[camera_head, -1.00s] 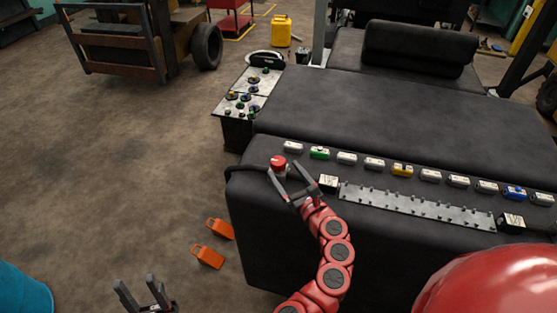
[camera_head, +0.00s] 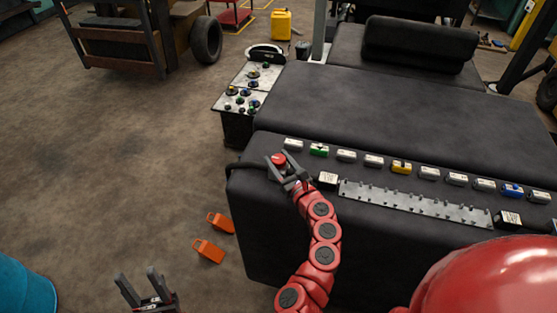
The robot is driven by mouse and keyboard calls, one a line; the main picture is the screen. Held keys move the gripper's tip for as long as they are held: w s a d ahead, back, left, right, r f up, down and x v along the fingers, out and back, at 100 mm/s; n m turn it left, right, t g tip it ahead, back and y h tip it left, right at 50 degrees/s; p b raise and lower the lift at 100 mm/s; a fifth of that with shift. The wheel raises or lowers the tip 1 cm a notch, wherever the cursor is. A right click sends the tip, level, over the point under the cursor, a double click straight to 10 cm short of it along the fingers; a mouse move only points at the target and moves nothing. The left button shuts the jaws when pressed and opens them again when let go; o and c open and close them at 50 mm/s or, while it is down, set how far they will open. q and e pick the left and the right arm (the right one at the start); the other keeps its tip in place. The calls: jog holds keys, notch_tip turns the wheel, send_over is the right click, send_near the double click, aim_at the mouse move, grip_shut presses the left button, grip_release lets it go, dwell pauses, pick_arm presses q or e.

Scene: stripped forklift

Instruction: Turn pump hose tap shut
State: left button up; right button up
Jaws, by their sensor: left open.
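The fingers and the knob's own top hide the tap's lower part. My left gripper (camera_head: 137,281) is open and empty at the bottom left, above the floor and far from the tap.
A row of small blocks, including a green one (camera_head: 319,150) and a yellow one (camera_head: 402,167), lies right of the tap. A studded metal strip (camera_head: 415,203) lies in front of them. A control panel (camera_head: 248,88) stands behind left. Orange blocks (camera_head: 208,251) lie on the floor.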

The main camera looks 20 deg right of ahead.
jog(key=c, duration=0.6)
